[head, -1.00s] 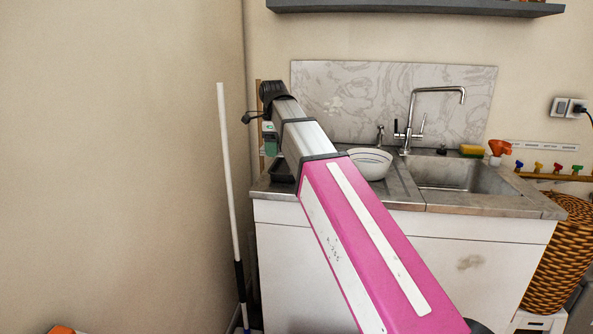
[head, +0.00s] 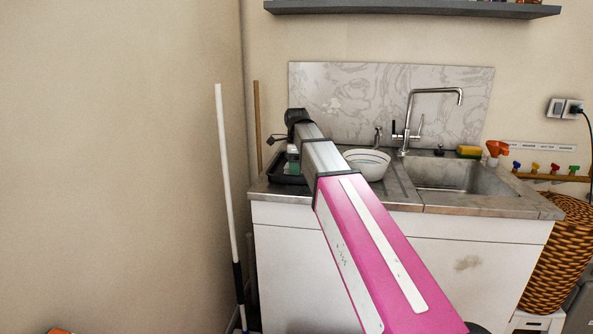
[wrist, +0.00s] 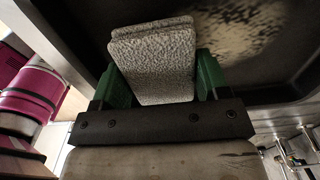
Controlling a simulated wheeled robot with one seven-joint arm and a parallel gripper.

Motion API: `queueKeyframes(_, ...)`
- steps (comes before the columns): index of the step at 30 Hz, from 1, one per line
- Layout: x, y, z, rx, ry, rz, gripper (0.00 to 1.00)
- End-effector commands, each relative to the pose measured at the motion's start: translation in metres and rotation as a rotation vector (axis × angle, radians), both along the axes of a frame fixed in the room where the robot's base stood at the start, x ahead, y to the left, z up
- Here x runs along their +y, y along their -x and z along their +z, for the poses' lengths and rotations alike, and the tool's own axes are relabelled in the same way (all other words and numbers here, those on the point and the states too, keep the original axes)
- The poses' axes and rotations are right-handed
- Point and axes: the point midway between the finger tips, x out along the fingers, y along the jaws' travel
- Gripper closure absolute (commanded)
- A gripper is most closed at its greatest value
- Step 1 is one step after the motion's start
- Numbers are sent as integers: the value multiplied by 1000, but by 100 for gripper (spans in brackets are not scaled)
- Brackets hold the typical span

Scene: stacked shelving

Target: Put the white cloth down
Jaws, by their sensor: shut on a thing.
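The white cloth (wrist: 152,62) is a folded, speckled, pale textured piece in the wrist view. My gripper (wrist: 158,80) has green fingers on either side of the cloth and is shut on it. The cloth is over or in a dark tray (wrist: 270,70); I cannot tell whether it touches the tray's floor. In the head view the dark tray (head: 287,170) sits at the left end of the counter. My gripper is mostly hidden behind my arm there, and the cloth cannot be made out.
A white bowl (head: 367,163) stands on the counter (head: 400,196) just right of my arm. The sink (head: 460,177) with its tall tap (head: 408,120) is further right, with a yellow sponge (head: 469,152) behind. A white pole (head: 228,180) stands left of the counter, near the wall.

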Motion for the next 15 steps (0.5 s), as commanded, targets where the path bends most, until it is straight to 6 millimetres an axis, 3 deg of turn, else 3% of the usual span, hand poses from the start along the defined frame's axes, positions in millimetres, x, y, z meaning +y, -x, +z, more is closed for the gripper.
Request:
queueKeyframes(3, 0, 1, -13, 0, 0, 0, 55)
queueKeyframes(14, 0, 0, -16, 0, 0, 0, 55)
queueKeyframes(15, 0, 0, -17, 0, 0, 0, 28)
